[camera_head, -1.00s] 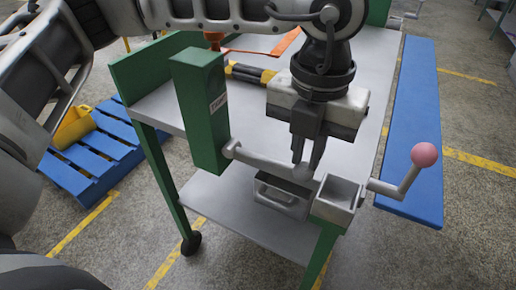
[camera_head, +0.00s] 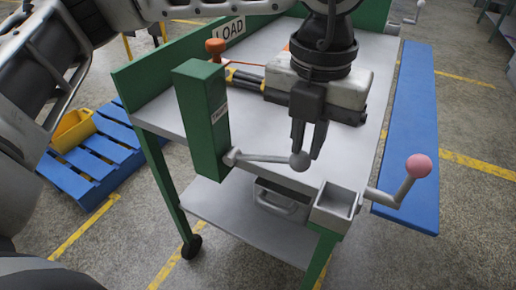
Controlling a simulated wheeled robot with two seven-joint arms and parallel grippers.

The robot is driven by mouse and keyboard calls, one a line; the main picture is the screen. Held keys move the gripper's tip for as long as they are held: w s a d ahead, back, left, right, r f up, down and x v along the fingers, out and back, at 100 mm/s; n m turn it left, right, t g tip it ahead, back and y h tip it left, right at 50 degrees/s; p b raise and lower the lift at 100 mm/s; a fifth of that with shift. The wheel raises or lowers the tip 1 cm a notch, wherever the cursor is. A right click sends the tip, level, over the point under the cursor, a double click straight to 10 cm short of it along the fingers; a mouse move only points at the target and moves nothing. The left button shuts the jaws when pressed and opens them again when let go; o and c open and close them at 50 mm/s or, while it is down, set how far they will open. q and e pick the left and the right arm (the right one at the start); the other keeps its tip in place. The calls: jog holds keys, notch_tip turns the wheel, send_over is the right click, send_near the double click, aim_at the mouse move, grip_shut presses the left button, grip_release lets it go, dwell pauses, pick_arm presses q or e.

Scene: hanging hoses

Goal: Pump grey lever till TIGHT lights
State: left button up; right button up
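The grey lever (camera_head: 265,157) runs from a pivot low on the green post (camera_head: 198,110) to a grey ball knob (camera_head: 300,161) at its right end. It lies nearly level in the picture. A small pale label (camera_head: 219,112) on the post's right side is too small to read surely, and no glow shows on it. My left gripper (camera_head: 306,152) points down over the knob. Its two fingers stand slightly apart with the knob at their tips, and it appears to be shut on the knob. My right gripper is not in view.
A crank with a pink ball (camera_head: 418,166) sticks out right of a grey open box (camera_head: 336,202). A grey block (camera_head: 345,90) with yellow-black bars lies behind the gripper. A LOAD sign (camera_head: 229,30) is at the back. Blue pallet (camera_head: 95,150) stands left.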

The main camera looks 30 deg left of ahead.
aim_at(307, 157)
pick_arm(q)
jog(key=shift+a+r+p, duration=0.35)
jog(key=shift+r, duration=0.35)
jog(key=shift+a+r+p, duration=0.3)
jog(key=shift+r, duration=0.4)
jog(key=shift+a+r+p, duration=0.35)
jog(key=shift+r, duration=0.35)
jog(key=shift+f, duration=0.1)
jog(key=shift+d+f+b, duration=0.25)
jog(key=shift+f+b, duration=0.5)
jog(key=shift+d+f+b, duration=0.3)
jog(key=shift+f+b, duration=0.4)
jog(key=shift+f, duration=0.05)
jog(key=shift+d+f+b, duration=0.25)
jog(key=shift+f+b, duration=0.5)
jog(key=shift+d+f+b, duration=0.2)
jog(key=shift+f+b, duration=0.6)
jog(key=shift+d+f+b, duration=0.2)
jog(key=shift+f+b, duration=0.55)
jog(key=shift+s, duration=0.1)
